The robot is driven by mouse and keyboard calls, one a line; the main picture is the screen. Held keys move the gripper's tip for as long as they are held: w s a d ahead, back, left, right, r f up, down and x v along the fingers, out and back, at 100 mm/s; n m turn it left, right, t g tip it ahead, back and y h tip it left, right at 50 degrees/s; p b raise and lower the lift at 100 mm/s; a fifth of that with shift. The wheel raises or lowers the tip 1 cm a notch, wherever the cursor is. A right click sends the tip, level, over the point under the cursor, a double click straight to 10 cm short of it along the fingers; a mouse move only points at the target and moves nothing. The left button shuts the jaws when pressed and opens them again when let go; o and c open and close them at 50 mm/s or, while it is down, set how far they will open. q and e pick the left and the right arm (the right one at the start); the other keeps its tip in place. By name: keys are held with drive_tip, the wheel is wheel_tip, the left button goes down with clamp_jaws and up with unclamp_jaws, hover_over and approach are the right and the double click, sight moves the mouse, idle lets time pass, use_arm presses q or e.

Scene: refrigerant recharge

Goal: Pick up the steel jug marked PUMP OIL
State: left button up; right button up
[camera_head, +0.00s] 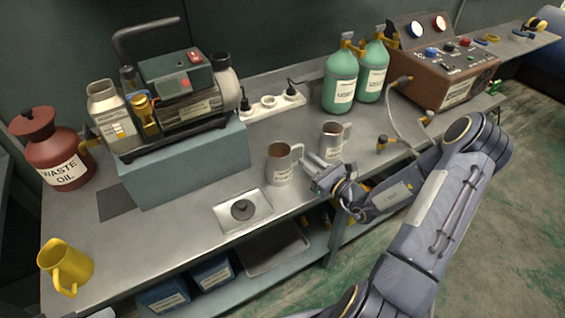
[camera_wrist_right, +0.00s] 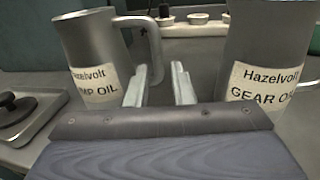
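The steel jug marked PUMP OIL (camera_head: 281,167) stands upright on the bench, right of the small scale, its handle toward the right. In the right wrist view this jug (camera_wrist_right: 88,48) is at left; its label reads "Hazelvolt" and "…MP OIL", the first letters cut off from sight. A similar jug marked GEAR OIL (camera_head: 331,138) stands to its right, also at right in the wrist view (camera_wrist_right: 266,50). My right gripper (camera_head: 310,162) is open and empty near the handle; in the wrist view its fingertips (camera_wrist_right: 159,78) show with the handle seen beyond, between them. My left gripper is out of view.
The scale (camera_head: 262,222) lies left of the jugs. A pump (camera_head: 185,90) stands on a blue-grey block behind. A power strip (camera_head: 272,106), green bottles (camera_head: 340,80) and a brown gauge console (camera_head: 445,70) line the back. A yellow jug (camera_head: 66,264) stands front left.

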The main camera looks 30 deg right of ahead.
drive_tip(key=shift+p+x, duration=0.5)
drive_tip(key=shift+x, duration=2.3)
drive_tip(key=shift+s+a+f, duration=0.1)
drive_tip(key=shift+a+f, duration=0.05)
drive_tip(key=shift+c, duration=0.4)
clamp_jaws()
